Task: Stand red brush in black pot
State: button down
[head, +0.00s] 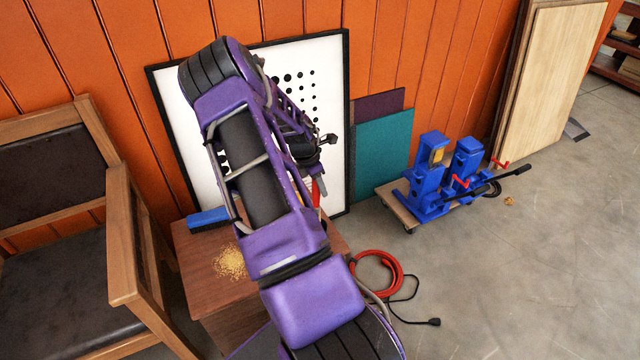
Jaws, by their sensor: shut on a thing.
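My purple arm covers the middle of the head view. My gripper (312,176) hangs at its far end, partly hidden behind the arm, above the right back part of a small wooden table (190,257). It is shut on what looks like the red brush (316,196), of which only a thin red strip shows beside the arm. The brush's lower end and its tilt cannot be made out. I cannot see the black pot; the arm hides much of the tabletop.
A blue object (208,218) and a heap of yellowish grains (230,262) lie on the table. A wooden chair (125,235) stands close at left, a framed dotted board (335,110) behind. Blue presses (430,180) on a trolley and a red coiled cable (398,268) are at right.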

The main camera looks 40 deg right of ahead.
jog(key=shift+f+b, duration=0.35)
jog(key=shift+f, duration=3.15)
jog(key=c, duration=0.6)
grip_release()
jog(key=shift+o, duration=0.2)
jog(key=p+v, duration=0.2)
jog(key=v, duration=1.5)
jog(key=shift+r+p, duration=0.2)
jog(key=shift+p, duration=0.15)
jog(key=shift+a, duration=0.1)
